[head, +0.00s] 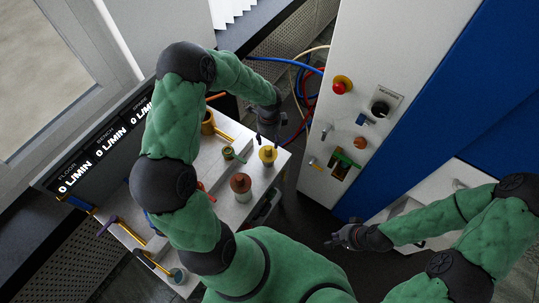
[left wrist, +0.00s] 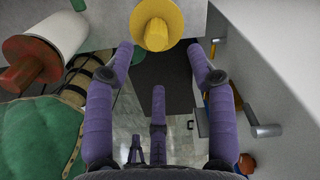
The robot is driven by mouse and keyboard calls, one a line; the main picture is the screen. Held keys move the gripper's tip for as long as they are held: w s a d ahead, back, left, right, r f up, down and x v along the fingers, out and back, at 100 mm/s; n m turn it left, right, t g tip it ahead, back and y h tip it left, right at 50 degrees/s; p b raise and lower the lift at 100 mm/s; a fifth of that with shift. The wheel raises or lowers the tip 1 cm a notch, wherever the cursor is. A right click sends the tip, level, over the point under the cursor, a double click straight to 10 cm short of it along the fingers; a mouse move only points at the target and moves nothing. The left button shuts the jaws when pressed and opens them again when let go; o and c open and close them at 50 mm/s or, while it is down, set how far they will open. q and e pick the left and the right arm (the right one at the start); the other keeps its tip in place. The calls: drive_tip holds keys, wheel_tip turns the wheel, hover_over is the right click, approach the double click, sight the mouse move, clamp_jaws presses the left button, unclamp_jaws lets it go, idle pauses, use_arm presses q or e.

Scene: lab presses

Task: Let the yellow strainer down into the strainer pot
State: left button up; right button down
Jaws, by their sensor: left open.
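A yellow round part (head: 268,154), which looks like the yellow strainer, stands upright near the right edge of the white bench top. In the left wrist view the yellow strainer (left wrist: 157,34) shows a round flange on a narrower body. My left gripper (head: 268,133) is open beside it. In the left wrist view the fingertips (left wrist: 160,55) are spread on either side just short of it, with nothing held. I cannot tell which part is the strainer pot or whether the strainer sits in it. My right gripper (head: 340,239) is off to the right, away from the bench.
A red-brown capped white cylinder (head: 241,183) stands close to the strainer; it also shows in the left wrist view (left wrist: 60,35). A small green part (head: 228,153) and a brass cup (head: 208,122) are nearby. A white panel (head: 328,110) with a red button rises at right.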

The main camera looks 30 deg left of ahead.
sight(268, 148)
use_arm(q)
drive_tip(key=f, duration=0.5)
drive_tip(key=f+b, duration=0.1)
drive_tip(key=f, duration=0.2)
drive_tip(key=shift+s+a+f, duration=0.15)
drive_tip(key=shift+s+f, duration=0.1)
clamp_jaws()
